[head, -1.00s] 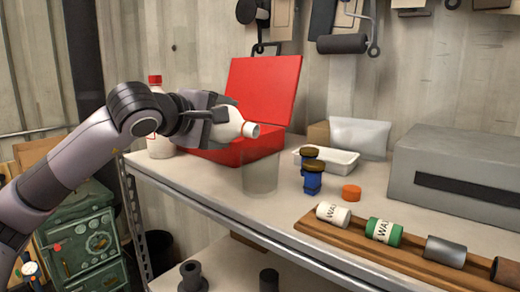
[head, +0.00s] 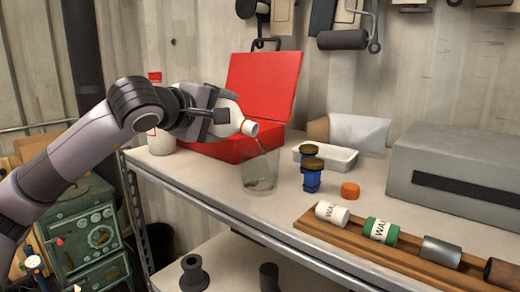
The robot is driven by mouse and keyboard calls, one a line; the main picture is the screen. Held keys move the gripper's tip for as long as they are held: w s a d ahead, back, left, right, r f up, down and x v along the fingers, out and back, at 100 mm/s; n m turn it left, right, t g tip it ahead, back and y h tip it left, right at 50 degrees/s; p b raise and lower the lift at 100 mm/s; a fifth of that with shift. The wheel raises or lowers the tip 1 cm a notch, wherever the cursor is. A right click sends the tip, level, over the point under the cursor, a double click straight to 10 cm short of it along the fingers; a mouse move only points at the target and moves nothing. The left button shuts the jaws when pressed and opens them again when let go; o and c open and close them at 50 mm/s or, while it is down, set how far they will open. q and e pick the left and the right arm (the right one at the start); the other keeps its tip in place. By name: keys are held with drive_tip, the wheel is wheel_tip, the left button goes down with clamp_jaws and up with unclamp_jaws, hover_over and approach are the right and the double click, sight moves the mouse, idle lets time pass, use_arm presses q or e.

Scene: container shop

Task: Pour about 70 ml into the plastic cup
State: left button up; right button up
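A clear plastic cup (head: 260,174) stands upright on the bench near its front edge, with a little dark-looking liquid at its bottom. My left gripper (head: 212,114) is shut on a white bottle (head: 236,120), which is tipped with its mouth down to the right above the cup. A thin stream runs from the bottle's mouth into the cup. The bottle is partly hidden by the gripper. The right gripper is not in view. An orange cap (head: 350,190) lies on the bench right of the cup.
A second white bottle with a red cap (head: 155,77) stands behind my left arm. An open red box (head: 262,86) is behind the cup. Blue containers with brown tops (head: 312,176), a white tray (head: 328,158) and a wooden rack of cans (head: 330,236) stand to the right.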

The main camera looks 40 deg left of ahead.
use_arm(q)
drive_tip(key=shift+a+r, duration=0.1)
drive_tip(key=shift+a, duration=0.3)
drive_tip(key=shift+r, duration=0.1)
idle(0.3)
drive_tip(key=shift+r+m+p, duration=0.2)
drive_tip(key=shift+m+p, duration=0.1)
drive_tip(key=shift+p, duration=0.15)
idle(0.4)
drive_tip(key=shift+d+r+m+y, duration=0.15)
drive_tip(key=shift+r+m+y, duration=0.25)
drive_tip(key=shift+m, duration=0.1)
idle(0.7)
